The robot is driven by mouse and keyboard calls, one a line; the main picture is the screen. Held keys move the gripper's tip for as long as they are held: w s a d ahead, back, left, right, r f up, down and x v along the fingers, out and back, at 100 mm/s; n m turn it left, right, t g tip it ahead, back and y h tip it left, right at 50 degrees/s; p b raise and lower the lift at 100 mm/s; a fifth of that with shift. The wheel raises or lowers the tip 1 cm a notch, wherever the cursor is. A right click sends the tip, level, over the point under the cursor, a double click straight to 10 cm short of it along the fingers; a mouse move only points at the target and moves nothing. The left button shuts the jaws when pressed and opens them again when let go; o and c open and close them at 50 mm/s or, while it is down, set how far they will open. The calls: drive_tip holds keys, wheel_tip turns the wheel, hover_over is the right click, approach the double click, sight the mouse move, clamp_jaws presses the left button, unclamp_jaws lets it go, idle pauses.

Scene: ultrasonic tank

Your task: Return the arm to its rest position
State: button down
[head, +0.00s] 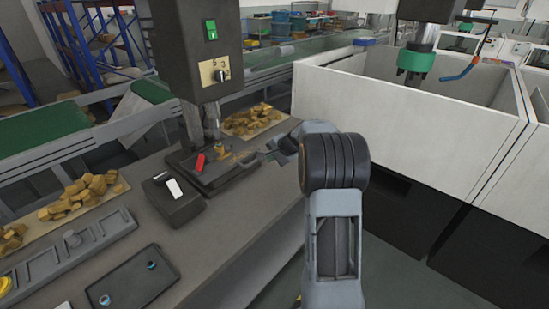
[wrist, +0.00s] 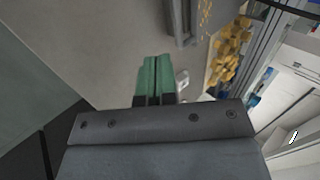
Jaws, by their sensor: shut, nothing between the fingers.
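My gripper (wrist: 154,80) shows in the wrist view with its two green fingertips together, shut and empty. It is above the grey bench surface. In the head view my arm reaches up from the bottom right and bends left toward the bench. The gripper end there is small and partly hidden by my wrist, close to the press machine, so its fingers are hard to make out.
A dark press machine (head: 195,45) stands on the grey bench (head: 235,215), with a red part (head: 199,163) on its base. A black switch box (head: 174,199) stands in front. Brass pieces (head: 85,190) lie on the left. White tanks (head: 405,115) stand at right.

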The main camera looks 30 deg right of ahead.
drive_tip(key=s+a+f+n+g, duration=0.2)
drive_tip(key=s+f+n+g, duration=0.1)
drive_tip(key=s, duration=0.4)
drive_tip(key=s+a+r+n+h, duration=0.1)
drive_tip(key=s+a+r+n, duration=0.2)
drive_tip(key=s+a+n, duration=0.2)
drive_tip(key=s+a+r+n+h, duration=0.2)
drive_tip(key=s+a+r+n, duration=0.2)
drive_tip(key=s+a, duration=0.7)
drive_tip(key=shift+s+r+n+g, duration=0.3)
drive_tip(key=shift+s+n, duration=0.7)
drive_tip(key=shift+s, duration=2.3)
drive_tip(key=c, duration=1.8)
unclamp_jaws()
drive_tip(key=shift+f, duration=0.1)
